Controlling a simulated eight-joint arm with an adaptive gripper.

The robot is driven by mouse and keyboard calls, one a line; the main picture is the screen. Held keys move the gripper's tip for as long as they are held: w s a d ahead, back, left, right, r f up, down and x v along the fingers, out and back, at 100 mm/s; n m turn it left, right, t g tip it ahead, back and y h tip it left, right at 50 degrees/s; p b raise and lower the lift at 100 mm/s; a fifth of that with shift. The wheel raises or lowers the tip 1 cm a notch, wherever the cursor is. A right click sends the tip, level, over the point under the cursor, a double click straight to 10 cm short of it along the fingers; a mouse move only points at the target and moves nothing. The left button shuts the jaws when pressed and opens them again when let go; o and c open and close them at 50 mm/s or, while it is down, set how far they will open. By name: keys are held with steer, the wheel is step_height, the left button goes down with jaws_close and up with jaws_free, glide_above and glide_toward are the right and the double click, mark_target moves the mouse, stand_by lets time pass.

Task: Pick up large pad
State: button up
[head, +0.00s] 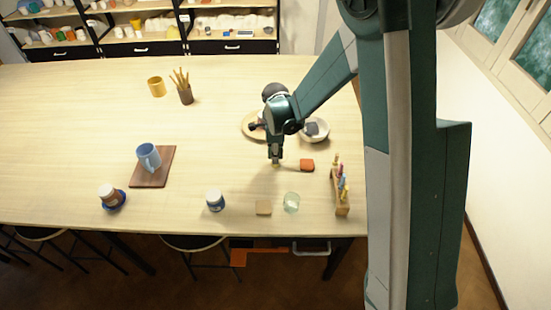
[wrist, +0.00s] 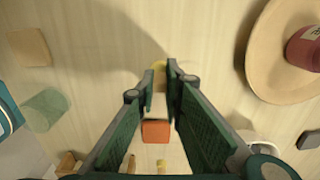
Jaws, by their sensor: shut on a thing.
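My gripper (head: 276,160) points down at the table, left of an orange pad-like block (head: 307,165). In the wrist view its fingers (wrist: 162,78) are close together on a small yellow thing (wrist: 161,65), mostly hidden by the fingertips. I cannot tell whether it touches the table. The orange block (wrist: 155,132) shows between the fingers but is apart from them. A tan pad-like block (head: 263,207) lies near the front edge and also shows in the wrist view (wrist: 30,47). Which one is the large pad is not clear.
A plate (head: 247,130) and a bowl (head: 322,134) stand behind my gripper. A glass (head: 291,202), a rack of coloured sticks (head: 341,195) and a jar (head: 215,200) stand in front. A blue mug (head: 148,157) on a board is left. The table's middle is clear.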

steer(key=shift+r, duration=4.9)
steer(key=shift+a, duration=0.1)
